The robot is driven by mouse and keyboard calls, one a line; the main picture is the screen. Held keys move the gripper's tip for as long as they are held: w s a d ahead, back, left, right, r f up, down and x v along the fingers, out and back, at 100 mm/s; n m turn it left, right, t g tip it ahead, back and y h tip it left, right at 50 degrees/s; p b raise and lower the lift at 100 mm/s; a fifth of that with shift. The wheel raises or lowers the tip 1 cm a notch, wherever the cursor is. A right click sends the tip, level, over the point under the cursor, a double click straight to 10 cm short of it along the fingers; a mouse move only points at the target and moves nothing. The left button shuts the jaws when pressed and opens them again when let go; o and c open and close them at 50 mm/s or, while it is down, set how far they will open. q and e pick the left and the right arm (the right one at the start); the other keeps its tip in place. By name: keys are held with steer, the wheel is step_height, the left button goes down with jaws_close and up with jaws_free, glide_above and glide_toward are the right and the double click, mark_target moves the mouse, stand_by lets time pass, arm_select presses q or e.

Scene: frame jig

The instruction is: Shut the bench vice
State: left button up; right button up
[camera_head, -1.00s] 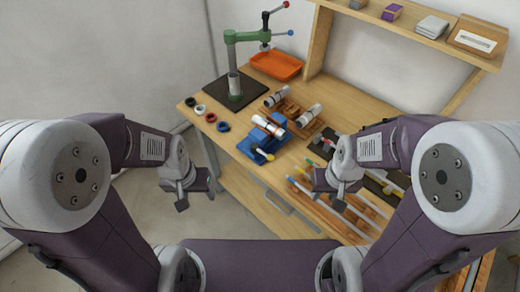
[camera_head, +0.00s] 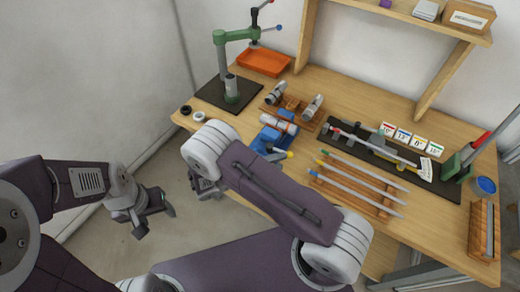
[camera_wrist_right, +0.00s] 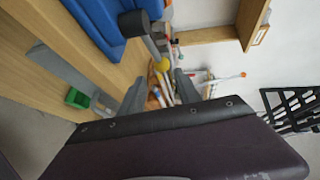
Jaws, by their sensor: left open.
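The blue bench vice (camera_head: 267,136) stands near the front edge of the wooden bench, partly hidden by my right arm. A pale tube with an orange-red band (camera_head: 279,122) lies across its top. Its handle has a yellow knob (camera_head: 290,154). In the right wrist view the vice's blue body (camera_wrist_right: 95,28) is at the upper left, and the yellow knob (camera_wrist_right: 162,64) shows just beyond my fingers. I cannot tell how far apart the jaws are. My right gripper (camera_wrist_right: 160,92) is open and empty, short of the knob. My left gripper (camera_head: 150,212) is open and empty, off the bench.
A green press (camera_head: 223,62) and an orange tray (camera_head: 263,62) stand at the back left. Wooden pieces holding grey cylinders (camera_head: 313,106) are behind the vice. A rack of rods (camera_head: 350,187) and a black mat (camera_head: 443,186) lie to its right.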

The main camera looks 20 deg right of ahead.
steer(key=w+d+n, duration=0.1)
steer(key=d, duration=0.1)
steer(key=w+d+n+t+p, duration=0.1)
steer(key=d, duration=0.1)
steer(key=w+d+f+n+t+p, duration=0.1)
steer(key=w+d, duration=0.1)
steer(key=shift+d, duration=0.25)
steer(key=shift+w+d+f, duration=0.2)
steer(key=shift+w+d, duration=0.05)
steer(key=shift+d, duration=0.15)
steer(key=shift+s, duration=0.1)
jaws_close()
stand_by(1.0)
